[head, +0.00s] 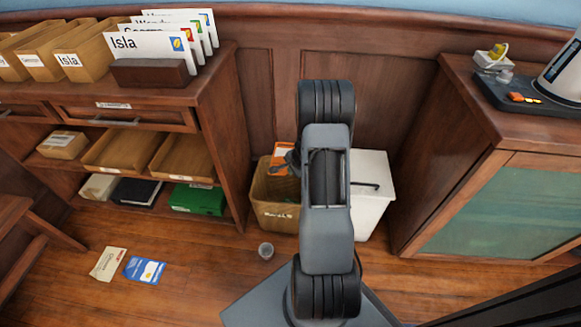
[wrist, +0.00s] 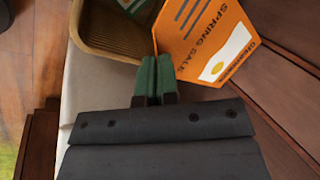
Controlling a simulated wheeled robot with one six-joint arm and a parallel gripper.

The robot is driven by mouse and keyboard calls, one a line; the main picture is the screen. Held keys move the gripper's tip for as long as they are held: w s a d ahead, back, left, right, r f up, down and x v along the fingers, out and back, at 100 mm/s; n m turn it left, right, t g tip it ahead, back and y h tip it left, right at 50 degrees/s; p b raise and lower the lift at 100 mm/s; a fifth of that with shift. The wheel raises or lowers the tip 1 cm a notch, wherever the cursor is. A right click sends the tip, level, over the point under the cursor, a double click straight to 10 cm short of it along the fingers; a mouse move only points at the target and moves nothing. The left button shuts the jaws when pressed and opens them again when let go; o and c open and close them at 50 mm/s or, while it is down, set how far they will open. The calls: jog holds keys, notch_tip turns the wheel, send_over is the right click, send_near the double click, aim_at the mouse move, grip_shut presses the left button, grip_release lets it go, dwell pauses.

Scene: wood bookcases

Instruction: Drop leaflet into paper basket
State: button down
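The orange leaflet (head: 279,160) is above the back of the paper basket (head: 275,213) in the head view. Its "SPRING SALE" face (wrist: 212,40) fills the upper right of the wrist view. My gripper (wrist: 155,72) has its green fingertips nearly together at the leaflet's lower left edge and appears shut on it. The basket (wrist: 92,43) is a tan bin, and its rim is just beyond the fingertips on the left. Something green and white (wrist: 130,6) lies inside it. In the head view my arm hides most of the gripper.
A white bin (head: 371,195) stands right of the basket, partly behind my arm. A wooden shelf unit (head: 222,120) is on the left and a cabinet (head: 480,200) on the right.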

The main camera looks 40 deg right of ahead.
notch_tip(320, 180, down, 6)
jog(key=b, duration=0.4)
jog(key=shift+a+r, duration=0.15)
jog(key=shift+r, duration=0.1)
jog(key=c, duration=1.3)
grip_release()
jog(key=shift+r, duration=0.1)
jog(key=p+v, duration=0.6)
jog(key=v, duration=0.7)
jog(key=shift+r, duration=0.35)
jog(key=shift+s, duration=0.1)
